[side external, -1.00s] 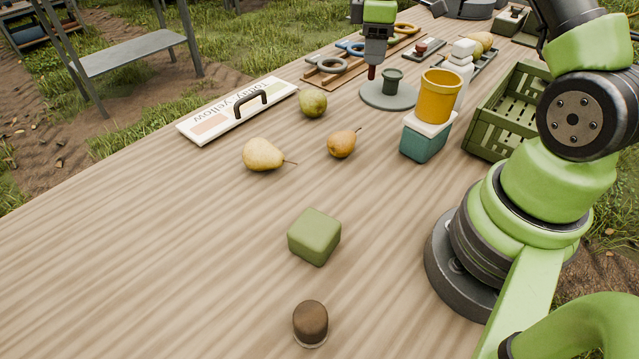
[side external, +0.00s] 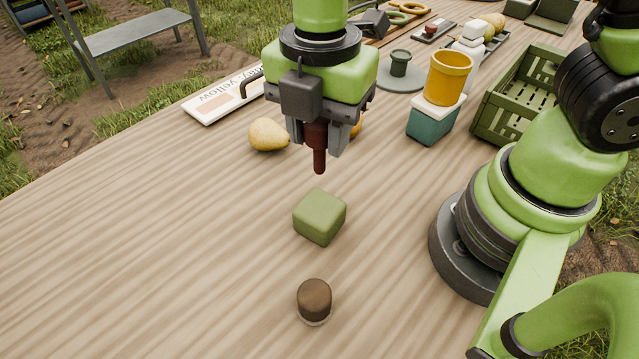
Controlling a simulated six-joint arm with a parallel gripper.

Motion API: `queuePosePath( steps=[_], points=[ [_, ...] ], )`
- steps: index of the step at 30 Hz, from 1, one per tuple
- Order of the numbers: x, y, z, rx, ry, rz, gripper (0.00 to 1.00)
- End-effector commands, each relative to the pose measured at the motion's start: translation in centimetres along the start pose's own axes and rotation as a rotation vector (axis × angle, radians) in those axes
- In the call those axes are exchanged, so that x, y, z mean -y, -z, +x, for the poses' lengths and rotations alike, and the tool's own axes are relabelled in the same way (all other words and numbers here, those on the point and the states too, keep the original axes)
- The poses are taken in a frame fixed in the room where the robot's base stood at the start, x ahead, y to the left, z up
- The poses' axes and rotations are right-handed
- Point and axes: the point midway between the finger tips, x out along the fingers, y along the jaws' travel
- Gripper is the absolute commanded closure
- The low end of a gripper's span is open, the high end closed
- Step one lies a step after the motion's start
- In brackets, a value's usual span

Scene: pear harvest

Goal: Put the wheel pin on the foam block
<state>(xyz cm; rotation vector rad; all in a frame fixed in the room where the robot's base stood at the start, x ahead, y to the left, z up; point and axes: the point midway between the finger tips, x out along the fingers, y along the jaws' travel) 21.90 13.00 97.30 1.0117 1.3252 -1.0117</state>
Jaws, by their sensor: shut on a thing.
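The wheel pin (side external: 319,160) is a dark red-brown rod pointing down. My gripper (side external: 318,143) is shut on its upper part and holds it clear of the table. The foam block (side external: 319,217) appears to be the green, round-edged cube on the table toward the front. Its top is bare. The pin's lower tip shows just above the block's far edge in the picture; how far above or behind the block it is in depth I cannot tell. The fingers hide the pin's upper end.
A brown capped cylinder (side external: 314,300) stands in front of the block. A yellow pear (side external: 268,134) lies behind left; another fruit is mostly hidden behind my gripper. A yellow cup (side external: 447,78) on a teal box (side external: 432,120) and a green crate (side external: 487,121) stand right. The table's left front is clear.

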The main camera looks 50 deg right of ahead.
Motion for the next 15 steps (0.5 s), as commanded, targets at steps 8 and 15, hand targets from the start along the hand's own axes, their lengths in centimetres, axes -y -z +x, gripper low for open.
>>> queuePosePath(
  steps=[8,15],
  points=[
    [0.0,-0.1,3.8,0.001,0.004,0.003,0.92],
    [-0.1,-0.1,7.0,0.001,0.002,0.004,0.92]
  ],
)
